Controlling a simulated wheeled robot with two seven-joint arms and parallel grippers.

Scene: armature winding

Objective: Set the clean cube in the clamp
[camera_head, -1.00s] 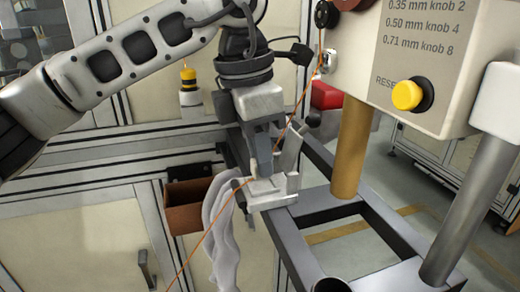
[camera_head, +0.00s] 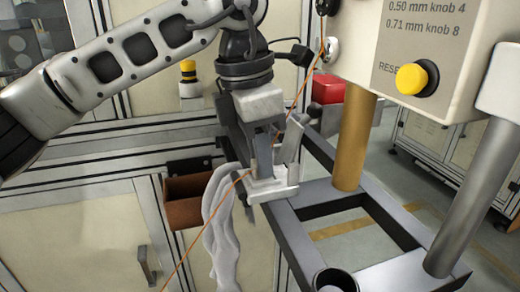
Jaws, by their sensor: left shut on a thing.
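My left gripper (camera_head: 264,160) comes down from the top and is shut at the clamp (camera_head: 272,191). The clamp is a light grey metal piece with an upright plate on its right side, on the edge of the dark steel frame. A small pale piece, apparently the clean cube (camera_head: 252,167), shows at the fingertips, low over the clamp. It is mostly hidden by the fingers, and I cannot tell whether it touches the clamp. My right gripper is not in view.
An orange wire (camera_head: 205,222) runs past the clamp. A pale cloth (camera_head: 221,235) hangs left of it, beside a brown open box (camera_head: 187,203). A gold post (camera_head: 354,145), a grey post (camera_head: 466,195) and a control box (camera_head: 440,60) stand right. A black cup (camera_head: 335,281) is at the bottom.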

